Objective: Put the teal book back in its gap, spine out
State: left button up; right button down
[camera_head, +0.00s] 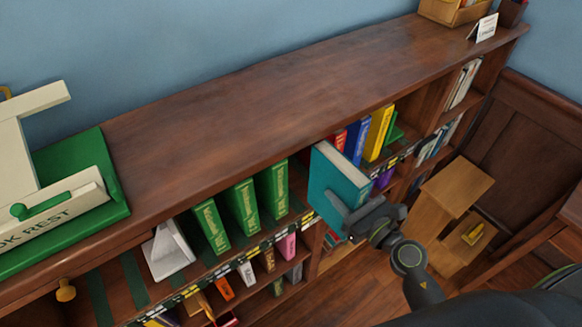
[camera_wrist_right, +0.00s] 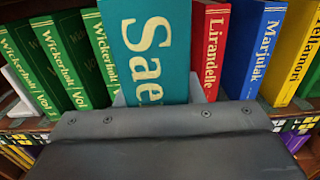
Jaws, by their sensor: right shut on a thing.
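The teal book (camera_head: 336,180) is upright in my right gripper (camera_head: 350,212), at the front of the bookcase (camera_head: 235,85). Its far part reaches under the top's front edge, beside the red book (camera_head: 340,140); how deep it goes is hard to tell. In the right wrist view the teal spine (camera_wrist_right: 150,45) faces the camera with pale letters "Sae". My right gripper (camera_wrist_right: 160,100) is shut on the book at the spine's lower part. The red book (camera_wrist_right: 208,50) stands just right of it. The gap itself is hidden behind the teal book. My left gripper is out of view.
Green books (camera_head: 242,207) stand left of the teal book; blue (camera_head: 357,138) and yellow (camera_head: 378,132) books stand right of the red one. A wooden step stool (camera_head: 455,190) stands on the floor at right. A green book rest (camera_head: 110,190) sits on the top at left.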

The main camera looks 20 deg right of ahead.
aim_at(326, 175)
jog(key=x, duration=0.2)
jog(key=p+x, duration=0.1)
jog(key=x, duration=0.3)
jog(key=shift+r+p, duration=0.3)
jog(key=shift+r, duration=0.15)
pick_arm(q)
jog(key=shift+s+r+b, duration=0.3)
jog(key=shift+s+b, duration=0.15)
jog(key=shift+b, duration=0.25)
pick_arm(e)
jog(key=w+a+f, duration=0.2)
jog(key=w, duration=0.3)
jog(key=w+a+f, duration=0.1)
jog(key=w+f, duration=0.1)
jog(key=w, duration=0.3)
jog(key=shift+a, duration=0.35)
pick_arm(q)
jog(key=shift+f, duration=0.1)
pick_arm(e)
jog(key=c, duration=1.4)
grip_release()
jog(key=shift+f, duration=0.25)
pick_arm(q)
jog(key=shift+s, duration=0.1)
pick_arm(e)
jog(key=o, duration=0.4)
jog(key=shift+s, duration=0.1)
jog(key=shift+o, duration=0.2)
